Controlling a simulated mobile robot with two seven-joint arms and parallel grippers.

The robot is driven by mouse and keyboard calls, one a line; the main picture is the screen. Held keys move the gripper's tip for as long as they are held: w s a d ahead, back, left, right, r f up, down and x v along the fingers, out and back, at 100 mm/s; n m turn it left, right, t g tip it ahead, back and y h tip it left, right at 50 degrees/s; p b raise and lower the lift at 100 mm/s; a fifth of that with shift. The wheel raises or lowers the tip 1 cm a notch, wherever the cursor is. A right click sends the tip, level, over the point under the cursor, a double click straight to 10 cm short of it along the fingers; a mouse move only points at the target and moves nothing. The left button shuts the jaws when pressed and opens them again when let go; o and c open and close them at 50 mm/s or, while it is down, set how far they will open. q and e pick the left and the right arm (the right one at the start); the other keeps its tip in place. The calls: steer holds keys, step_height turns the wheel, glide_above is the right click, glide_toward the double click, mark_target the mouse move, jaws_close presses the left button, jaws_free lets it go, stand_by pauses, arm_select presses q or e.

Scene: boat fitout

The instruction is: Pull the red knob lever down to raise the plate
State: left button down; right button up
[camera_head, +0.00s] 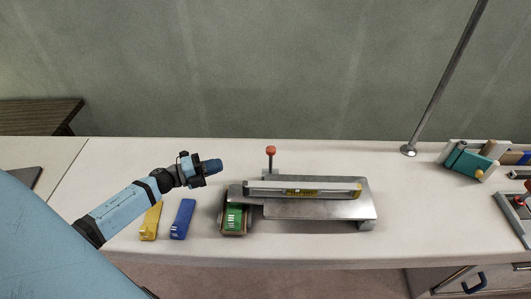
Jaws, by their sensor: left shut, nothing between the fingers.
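The red knob (271,150) tops a thin upright lever behind the left part of a grey metal press-like device on the white counter. A long flat metal plate (320,208) shows on the device, with a raised bar bearing a yellow label (305,192) along it. My left gripper (213,167) is shut and empty, left of the lever and apart from it, pointing right. The lever's lower end is partly hidden behind the device. My right gripper is not in view.
A box with green contents (233,219) stands at the device's left end. A yellow block (151,221) and a blue block (182,219) lie below my left arm. A metal pole (432,100) rises behind right; teal and wooden items (470,161) lie at right.

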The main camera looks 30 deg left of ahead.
arm_select(q)
steer(key=shift+d+r, duration=0.1)
steer(key=p, duration=0.2)
glide_toward(267, 152)
steer(key=x, duration=0.6)
steer(key=shift+w, duration=0.2)
steer(key=shift+w+d, duration=0.3)
steer(key=shift+w, duration=0.2)
